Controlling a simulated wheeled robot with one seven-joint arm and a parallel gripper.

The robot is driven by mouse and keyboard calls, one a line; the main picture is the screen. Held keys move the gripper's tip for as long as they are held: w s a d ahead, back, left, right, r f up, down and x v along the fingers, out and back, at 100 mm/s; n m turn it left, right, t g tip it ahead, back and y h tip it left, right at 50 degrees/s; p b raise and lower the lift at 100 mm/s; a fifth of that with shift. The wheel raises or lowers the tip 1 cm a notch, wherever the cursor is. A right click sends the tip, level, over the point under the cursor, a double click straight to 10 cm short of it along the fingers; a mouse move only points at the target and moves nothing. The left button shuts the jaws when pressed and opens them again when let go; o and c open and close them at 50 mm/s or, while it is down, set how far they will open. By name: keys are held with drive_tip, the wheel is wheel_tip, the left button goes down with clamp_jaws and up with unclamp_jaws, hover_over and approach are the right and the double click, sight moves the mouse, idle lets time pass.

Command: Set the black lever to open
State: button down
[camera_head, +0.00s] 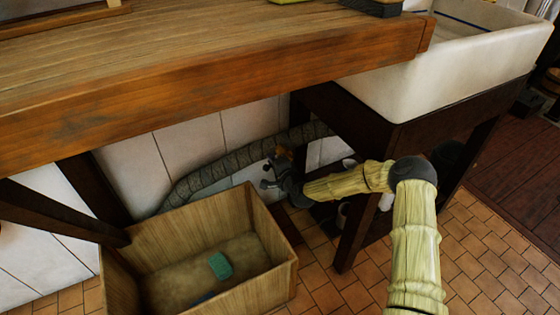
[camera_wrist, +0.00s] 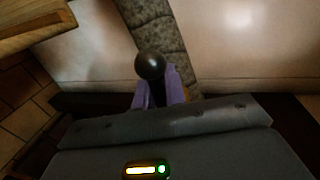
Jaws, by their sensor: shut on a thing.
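The black lever shows in the wrist view as a round black knob (camera_wrist: 150,65), standing between the two purple fingers of my gripper (camera_wrist: 158,88). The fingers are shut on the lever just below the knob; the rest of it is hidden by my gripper. In the head view my gripper (camera_head: 272,173) reaches under the wooden counter, close to the wrapped grey pipe (camera_head: 215,176). A small orange-brown part (camera_head: 284,152) sits there by the pipe. The lever itself is too small to make out clearly in the head view, and its setting cannot be read.
A wooden crate (camera_head: 281,283) with a green block (camera_head: 220,265) stands on the tiled floor, left of my arm. The counter (camera_head: 200,90) overhangs from above. A white sink (camera_head: 440,80) on dark legs is at the right. Tiled floor at far right is clear.

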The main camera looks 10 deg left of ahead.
idle(0.3)
drive_tip(key=c, duration=1.5)
unclamp_jaws()
drive_tip(key=shift+o, duration=0.2)
drive_tip(key=shift+s, duration=0.1)
drive_tip(key=p+v, duration=0.5)
drive_tip(key=v, duration=1.2)
drive_tip(key=shift+s+d, duration=0.1)
